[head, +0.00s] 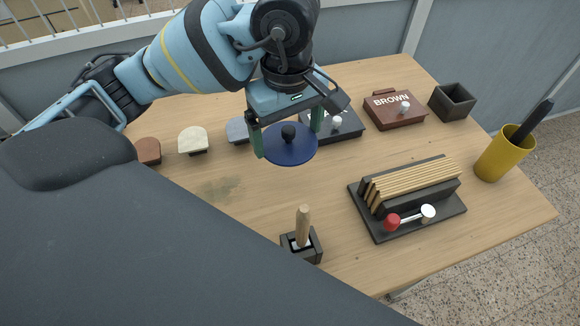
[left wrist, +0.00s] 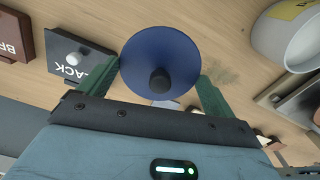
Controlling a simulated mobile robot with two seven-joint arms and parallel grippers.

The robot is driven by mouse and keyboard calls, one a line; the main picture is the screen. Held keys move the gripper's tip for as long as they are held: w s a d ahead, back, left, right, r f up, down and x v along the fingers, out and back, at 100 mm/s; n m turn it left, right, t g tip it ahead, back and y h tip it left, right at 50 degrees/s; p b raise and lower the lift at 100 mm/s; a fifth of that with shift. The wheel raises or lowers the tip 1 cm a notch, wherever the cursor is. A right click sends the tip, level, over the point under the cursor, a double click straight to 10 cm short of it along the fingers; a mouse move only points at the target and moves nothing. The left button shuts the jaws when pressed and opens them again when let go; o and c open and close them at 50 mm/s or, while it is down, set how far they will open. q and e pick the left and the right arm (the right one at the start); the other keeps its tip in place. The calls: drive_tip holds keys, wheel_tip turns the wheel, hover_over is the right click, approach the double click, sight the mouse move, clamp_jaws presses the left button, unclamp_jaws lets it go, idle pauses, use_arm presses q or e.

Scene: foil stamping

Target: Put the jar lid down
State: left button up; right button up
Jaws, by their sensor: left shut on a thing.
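The jar lid is a dark blue disc with a black knob (head: 290,152). My right gripper is not in view.
On the wooden table (head: 235,215) are a black box (head: 345,128), a brown box marked BROWN (head: 385,112), a small dark bin (head: 452,102), a yellow cup (head: 495,160), a rack of sticks (head: 400,200) and a wooden-handled stamp (head: 302,228).

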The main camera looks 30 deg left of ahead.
use_arm(q)
hover_over(288, 176)
wheel_tip(288, 176, down, 5)
drive_tip(key=shift+r+b, duration=0.1)
drive_tip(key=shift+b, duration=0.2)
drive_tip(key=shift+f, duration=2.25)
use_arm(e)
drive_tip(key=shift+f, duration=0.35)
use_arm(q)
drive_tip(key=shift+f, duration=0.2)
drive_tip(key=o, duration=0.6)
drive_tip(key=shift+o, duration=0.5)
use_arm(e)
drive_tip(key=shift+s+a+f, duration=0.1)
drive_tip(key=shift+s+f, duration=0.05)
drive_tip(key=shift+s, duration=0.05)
